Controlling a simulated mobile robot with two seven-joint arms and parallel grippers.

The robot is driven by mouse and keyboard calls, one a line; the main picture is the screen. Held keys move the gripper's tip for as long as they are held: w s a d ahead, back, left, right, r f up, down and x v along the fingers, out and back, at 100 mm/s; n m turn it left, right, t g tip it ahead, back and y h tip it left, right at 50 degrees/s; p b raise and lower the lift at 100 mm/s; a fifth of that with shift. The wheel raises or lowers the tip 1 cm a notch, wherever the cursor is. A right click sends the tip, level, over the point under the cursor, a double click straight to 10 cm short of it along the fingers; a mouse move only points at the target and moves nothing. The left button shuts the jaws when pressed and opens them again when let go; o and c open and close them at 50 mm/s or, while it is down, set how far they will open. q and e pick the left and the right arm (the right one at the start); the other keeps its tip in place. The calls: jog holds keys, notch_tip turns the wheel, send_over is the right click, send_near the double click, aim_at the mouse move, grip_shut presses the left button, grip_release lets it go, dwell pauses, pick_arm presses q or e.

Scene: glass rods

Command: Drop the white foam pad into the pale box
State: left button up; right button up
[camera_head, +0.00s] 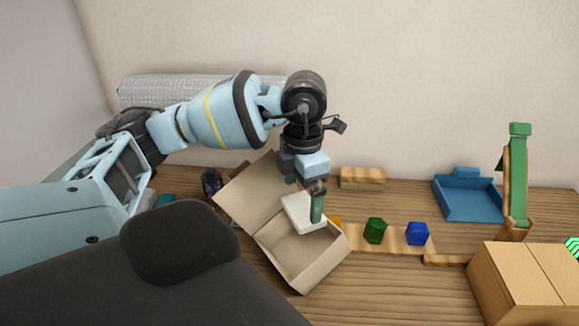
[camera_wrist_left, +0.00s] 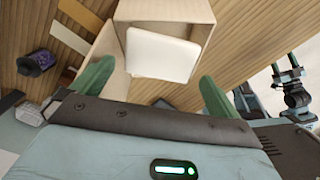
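The white foam pad (camera_head: 297,211) is at the mouth of the pale cardboard box (camera_head: 301,276), which is open at the top with a flap raised. It also shows in the left wrist view (camera_wrist_left: 160,55), in front of the box (camera_wrist_left: 166,11). My left gripper (camera_head: 316,206) is above the box, pointing down. In the left wrist view its green fingers (camera_wrist_left: 158,72) are apart, with a small gap on each side of the pad. I cannot tell whether the pad rests on the box or is in the air.
A green block (camera_head: 375,230) and a blue block (camera_head: 417,233) stand right of the box. A blue tray (camera_head: 468,200) and a closed cardboard box (camera_head: 527,283) are farther right. A dark purple object (camera_head: 211,182) stands left of the open box.

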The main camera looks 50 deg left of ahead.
pick_arm(q)
notch_tip(320, 180, up, 8)
dwell(0.6)
jog(key=shift+d+f, duration=0.1)
jog(key=shift+f, duration=0.1)
dwell(0.6)
